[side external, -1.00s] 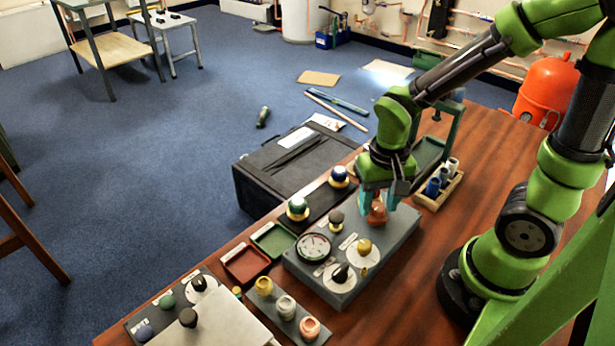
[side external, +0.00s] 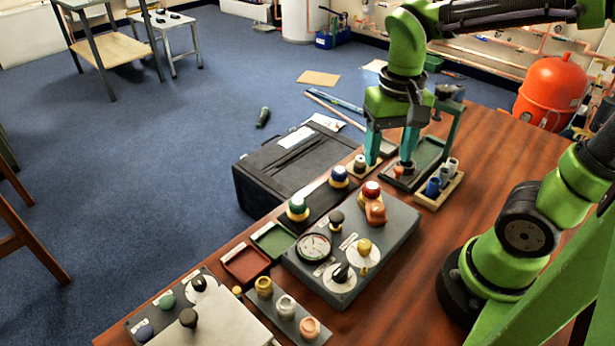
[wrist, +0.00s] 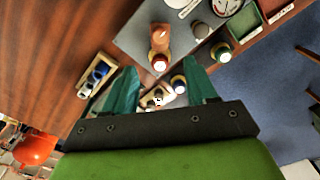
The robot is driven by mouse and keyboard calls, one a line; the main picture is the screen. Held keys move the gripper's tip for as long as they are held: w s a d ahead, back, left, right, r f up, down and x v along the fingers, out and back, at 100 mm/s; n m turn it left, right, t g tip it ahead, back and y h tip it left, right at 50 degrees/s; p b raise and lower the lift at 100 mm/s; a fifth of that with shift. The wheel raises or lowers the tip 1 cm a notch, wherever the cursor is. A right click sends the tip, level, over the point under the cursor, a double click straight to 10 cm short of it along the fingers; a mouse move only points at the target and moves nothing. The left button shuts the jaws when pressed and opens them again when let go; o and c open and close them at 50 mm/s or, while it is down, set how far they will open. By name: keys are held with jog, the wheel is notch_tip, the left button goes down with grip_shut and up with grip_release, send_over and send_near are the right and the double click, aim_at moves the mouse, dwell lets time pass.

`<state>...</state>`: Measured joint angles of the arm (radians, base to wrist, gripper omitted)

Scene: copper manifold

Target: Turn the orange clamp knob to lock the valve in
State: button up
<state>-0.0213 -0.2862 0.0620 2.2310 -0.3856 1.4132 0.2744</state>
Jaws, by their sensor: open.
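The orange clamp knob (side external: 375,213) sits on the far part of the grey block (side external: 395,240), right beside a valve with a red cap and yellowish collar (side external: 371,190). In the wrist view, the knob (wrist: 159,37) lies just above the red-capped valve (wrist: 160,63). The valve stands upright in the block; whether the knob clamps it cannot be told. My gripper (side external: 389,162) is open and empty, beyond the block and away from the knob. Its teal fingers (wrist: 162,95) are spread apart in the wrist view.
A wooden rack with blue and white pieces (side external: 438,190) stands right of the block. A dark green tray (side external: 428,155) lies behind it. Green-capped (side external: 297,205) and blue-capped (side external: 339,176) valves stand left of the block. Bare table lies to the right.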

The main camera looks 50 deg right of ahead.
jog(key=shift+r, duration=2.15)
jog(key=n+t, duration=0.1)
jog(key=t, duration=0.1)
jog(key=n+t+y, duration=0.1)
jog(key=t, duration=0.1)
jog(key=a+n+t+y, duration=0.1)
jog(key=t, duration=0.2)
jog(key=shift+f, duration=0.1)
